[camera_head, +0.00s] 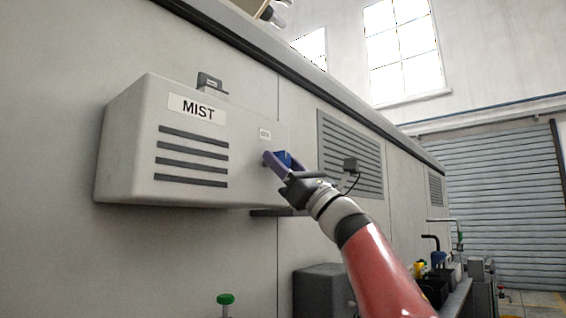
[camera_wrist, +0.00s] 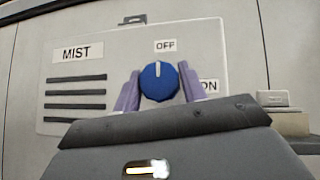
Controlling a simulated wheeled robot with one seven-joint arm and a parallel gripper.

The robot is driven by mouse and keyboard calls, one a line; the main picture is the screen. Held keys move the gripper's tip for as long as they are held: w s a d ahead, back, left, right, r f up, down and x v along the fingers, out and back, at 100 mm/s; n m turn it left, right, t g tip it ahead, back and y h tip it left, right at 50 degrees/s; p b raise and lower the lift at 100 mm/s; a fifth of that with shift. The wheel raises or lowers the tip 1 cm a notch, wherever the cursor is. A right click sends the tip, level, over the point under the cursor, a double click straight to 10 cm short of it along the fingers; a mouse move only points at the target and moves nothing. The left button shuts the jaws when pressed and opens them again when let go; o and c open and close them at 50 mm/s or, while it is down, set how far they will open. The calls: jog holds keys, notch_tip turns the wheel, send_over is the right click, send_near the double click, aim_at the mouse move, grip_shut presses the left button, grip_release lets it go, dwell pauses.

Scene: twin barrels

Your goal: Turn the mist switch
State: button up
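The mist switch is a blue round knob (camera_wrist: 158,82) on the pale grey MIST box. In the wrist view its white mark points up, towards the OFF label (camera_wrist: 165,46). An ON label (camera_wrist: 209,86) is at its lower right, partly hidden by a finger. My gripper (camera_wrist: 159,78) has its two purple fingers on either side of the knob, left and right. I cannot tell whether both fingers press on it. In the head view my gripper (camera_head: 277,160) is at the box's right part, and the knob (camera_head: 284,157) shows blue beside a finger.
The MIST box (camera_head: 145,150) sticks out from a grey wall panel, with dark slots and a latch on top. A louvred vent (camera_head: 335,135) is to its right. Below are a dark box (camera_head: 318,290) and a green knob (camera_head: 225,299). A roller shutter (camera_head: 500,190) stands far right.

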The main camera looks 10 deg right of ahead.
jog(key=c, duration=0.5)
